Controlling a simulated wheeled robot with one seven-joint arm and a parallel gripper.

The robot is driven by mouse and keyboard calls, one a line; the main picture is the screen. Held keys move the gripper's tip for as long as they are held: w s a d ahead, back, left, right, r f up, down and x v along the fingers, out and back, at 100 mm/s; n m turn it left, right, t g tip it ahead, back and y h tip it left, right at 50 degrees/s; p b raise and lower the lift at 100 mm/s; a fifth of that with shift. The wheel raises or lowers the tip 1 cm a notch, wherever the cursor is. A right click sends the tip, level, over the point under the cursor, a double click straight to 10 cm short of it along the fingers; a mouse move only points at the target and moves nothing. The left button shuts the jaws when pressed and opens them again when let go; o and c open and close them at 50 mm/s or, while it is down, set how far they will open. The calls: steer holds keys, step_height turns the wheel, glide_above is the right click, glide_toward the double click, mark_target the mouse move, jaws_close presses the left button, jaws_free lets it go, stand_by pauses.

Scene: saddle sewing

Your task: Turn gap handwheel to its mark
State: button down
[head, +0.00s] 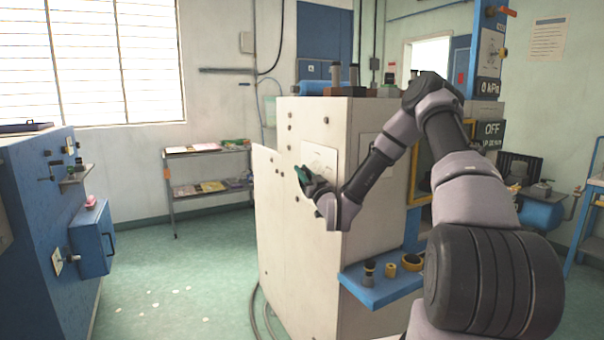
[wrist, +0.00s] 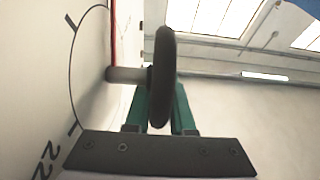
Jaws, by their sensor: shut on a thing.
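The gap handwheel (wrist: 163,70) is a black wheel seen edge-on in the wrist view, on a short grey shaft that runs left into a white dial plate (wrist: 92,60). The plate bears a black arc, black ticks, the number 22 and a red line (wrist: 114,30) behind the shaft. My gripper (wrist: 160,112) has its green fingers on either side of the handwheel's rim, shut on it. In the head view my gripper (head: 302,175) is at the pale machine's side, in front of the plate (head: 320,157). The handwheel is hard to make out there.
The pale machine cabinet (head: 285,225) stands in the middle. A blue shelf (head: 375,290) with small round parts juts out below my arm. A blue cabinet (head: 45,220) stands at left and a magazine rack (head: 210,170) at the back. The green floor (head: 170,280) between them is mostly open.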

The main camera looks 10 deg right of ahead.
steer(key=shift+s+d+t, duration=0.1)
steer(key=shift+s+t, duration=0.1)
steer(key=shift+t, duration=0.6)
steer(key=c, duration=0.8)
jaws_free()
steer(key=shift+o, duration=0.2)
steer(key=shift+s, duration=0.1)
steer(key=v, duration=1)
steer(key=shift+s+f, duration=0.15)
steer(key=shift+f, duration=0.15)
steer(key=shift+d, duration=0.1)
